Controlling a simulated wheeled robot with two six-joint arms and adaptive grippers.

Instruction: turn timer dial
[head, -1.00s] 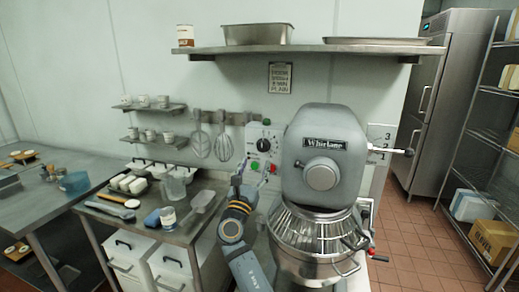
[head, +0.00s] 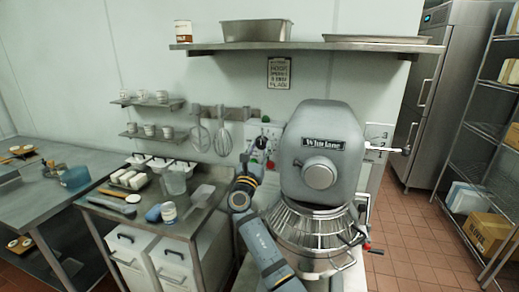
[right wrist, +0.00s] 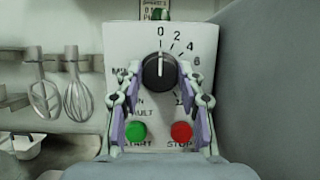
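The timer dial (right wrist: 159,72) is a round black knob on a pale control panel (right wrist: 120,42). Its white mark points up, close to the 0. My right gripper (right wrist: 160,80) is open, with one finger to the left and one to the right of the dial. I cannot tell whether either finger touches it. In the head view my right gripper (head: 257,160) is at the panel's front, and the dial (head: 261,142) shows just above it. My left gripper is not in view.
A green button (right wrist: 136,132) and a red button (right wrist: 181,132) sit below the dial. The large grey mixer (head: 322,150) stands close on the right. Whisks (head: 223,138) hang on the wall to the left. A steel table (head: 150,212) with small items is at left.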

